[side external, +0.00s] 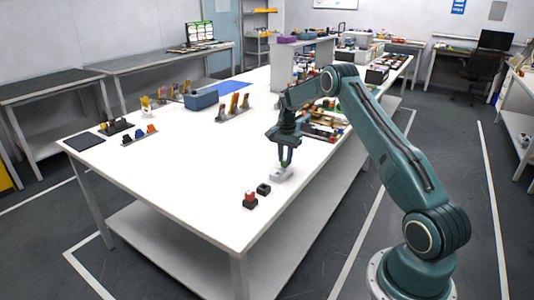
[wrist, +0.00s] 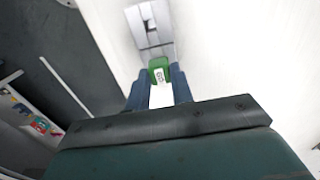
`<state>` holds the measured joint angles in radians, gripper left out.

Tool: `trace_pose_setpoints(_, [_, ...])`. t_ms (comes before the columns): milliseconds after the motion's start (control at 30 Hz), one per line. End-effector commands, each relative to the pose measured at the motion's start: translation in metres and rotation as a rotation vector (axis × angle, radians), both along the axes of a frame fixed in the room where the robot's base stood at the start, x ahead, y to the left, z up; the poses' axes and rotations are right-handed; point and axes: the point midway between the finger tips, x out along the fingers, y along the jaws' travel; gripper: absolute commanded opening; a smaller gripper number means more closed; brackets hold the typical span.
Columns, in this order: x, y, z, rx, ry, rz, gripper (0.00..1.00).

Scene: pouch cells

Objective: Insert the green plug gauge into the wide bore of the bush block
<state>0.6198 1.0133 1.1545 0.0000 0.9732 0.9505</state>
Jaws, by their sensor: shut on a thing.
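The green plug gauge (wrist: 159,69) is between the blue fingers of my gripper (wrist: 158,88) in the wrist view, with a pale label on it. My gripper (side external: 286,160) is shut on it and points down in the side view, where only a small green patch of the gauge (side external: 285,164) shows. The light grey bush block (side external: 281,175) lies on the white table just below the gripper. In the wrist view the block (wrist: 143,20) is beyond the gauge, at the top. The gauge's lower end is hidden, and I cannot tell whether it touches the block.
A black holder with a red piece (side external: 250,199) and a small black block (side external: 263,189) stand nearer the table's front edge. Trays of coloured parts (side external: 325,130) lie behind my arm. The white table (side external: 190,180) is clear to the left of the block.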

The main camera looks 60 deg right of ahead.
Motion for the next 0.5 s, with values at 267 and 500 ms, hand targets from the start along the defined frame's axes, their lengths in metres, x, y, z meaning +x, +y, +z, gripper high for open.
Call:
trace_pose_setpoints(267, [-0.0001, 0.0001, -0.0041, 0.0, 0.0, 0.0, 0.0])
trace_pose_setpoints(500, [-0.0001, 0.0001, -0.0042, 0.0, 0.0, 0.0, 0.48])
